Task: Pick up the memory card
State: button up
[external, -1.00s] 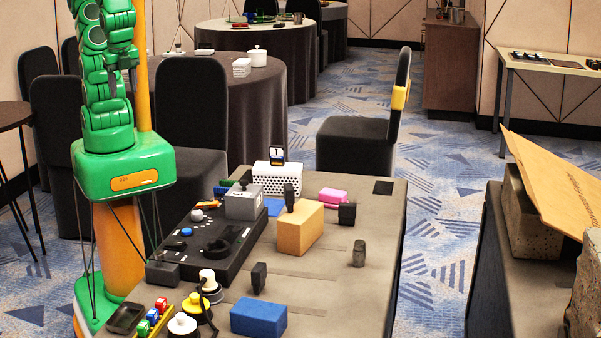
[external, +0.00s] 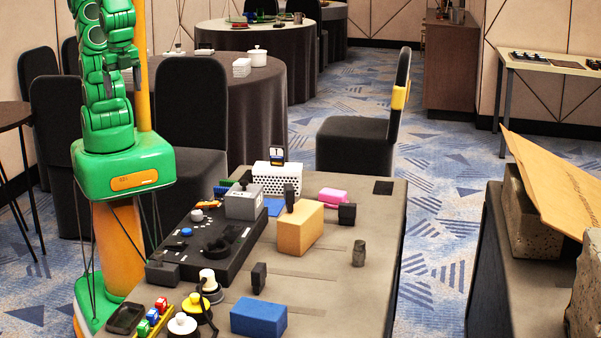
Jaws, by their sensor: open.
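A small upright dark card with a white label and a yellow strip (external: 277,155) stands at the white perforated box (external: 275,179), at the far end of the grey table. It looks most like the memory card, but it is too small to be sure. A thin black square (external: 383,187) lies flat near the table's far right corner; I cannot tell what it is. My gripper (external: 137,79) is at the upper left, high beside my green folded arm, far from both. It is open and holds nothing that I can see.
The grey table (external: 335,290) is crowded on its left with a black control panel (external: 190,262) and knobs. The right side is mostly clear. A black chair (external: 355,145) stands behind.

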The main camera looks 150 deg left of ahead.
jog(key=w+d+f+t+h, duration=0.25)
jog(key=w+d, duration=0.45)
jog(key=w, duration=0.5)
jog(key=w+a+f+n+t+y, duration=0.1)
jog(key=w+a+f+n+t, duration=0.1)
jog(key=w, duration=0.7)
jog(key=w+a+f+n+t, duration=0.1)
jog(key=w+f+n+t, duration=0.15)
jog(key=w, duration=0.65)
jog(key=w+a+f+n+t+y, duration=0.1)
jog(key=w+a+f+n+t, duration=0.15)
jog(key=w, duration=0.55)
jog(key=n+g+y, duration=0.2)
jog(key=n+y, duration=0.4)
jog(key=y, duration=0.6)
send_near(285, 191)
jog(key=x, duration=0.5)
jog(key=shift+w+d+f, duration=0.15)
jog(key=shift+f, duration=0.1)
jog(key=shift+a+g, duration=0.35)
jog(key=shift+a, duration=0.1)
jog(key=shift+s+x, duration=0.2)
jog(key=shift+x, duration=3.5)
